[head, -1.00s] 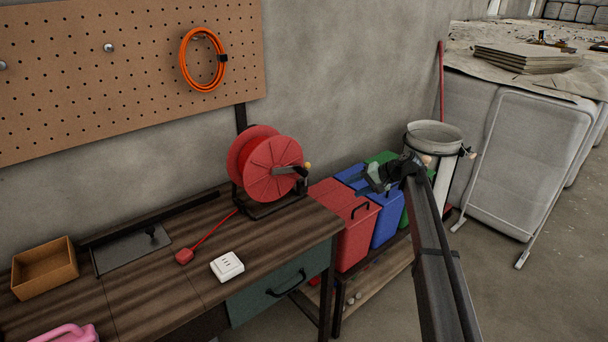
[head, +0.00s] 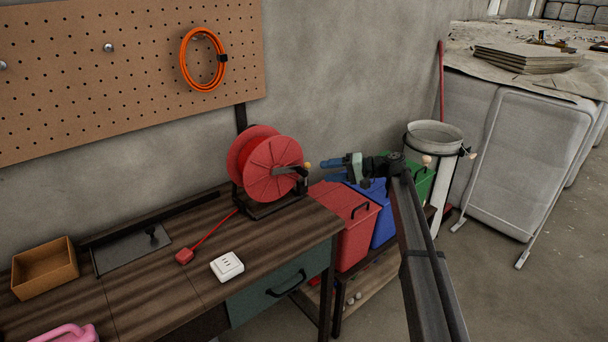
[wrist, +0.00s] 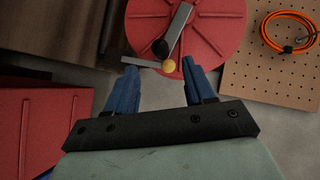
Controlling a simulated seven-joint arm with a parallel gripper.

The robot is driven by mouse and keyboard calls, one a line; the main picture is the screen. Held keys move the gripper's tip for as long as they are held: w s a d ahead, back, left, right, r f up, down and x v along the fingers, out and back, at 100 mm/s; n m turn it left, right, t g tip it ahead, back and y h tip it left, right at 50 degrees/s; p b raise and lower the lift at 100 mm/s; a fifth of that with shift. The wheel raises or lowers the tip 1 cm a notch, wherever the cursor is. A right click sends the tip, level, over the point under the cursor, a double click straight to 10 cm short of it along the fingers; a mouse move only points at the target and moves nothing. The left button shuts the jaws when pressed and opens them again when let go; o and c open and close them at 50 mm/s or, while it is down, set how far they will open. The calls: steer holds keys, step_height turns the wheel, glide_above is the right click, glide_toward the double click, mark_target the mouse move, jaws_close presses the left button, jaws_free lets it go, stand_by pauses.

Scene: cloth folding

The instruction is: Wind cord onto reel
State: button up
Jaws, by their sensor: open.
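A red cord reel (head: 270,168) stands on a dark frame near the back right of the workbench. Its crank ends in a small yellow knob (head: 307,165). A red cord (head: 213,232) runs from the reel to a red plug (head: 184,257) lying on the bench top. My gripper (head: 328,169) is open and empty, to the right of the crank knob at about its height. In the wrist view the reel (wrist: 218,30) fills the top, and the knob (wrist: 168,66) shows between the tips of my two blue fingers (wrist: 158,82), apart from them as far as I can tell.
A white socket block (head: 227,266) and a brown tray (head: 44,268) sit on the bench (head: 150,300). An orange cord coil (head: 203,60) hangs on the pegboard (head: 100,70).

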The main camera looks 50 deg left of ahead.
mark_target(304, 173)
steer(key=x, duration=0.9)
steer(key=shift+a, duration=0.15)
jaws_close()
stand_by(0.5)
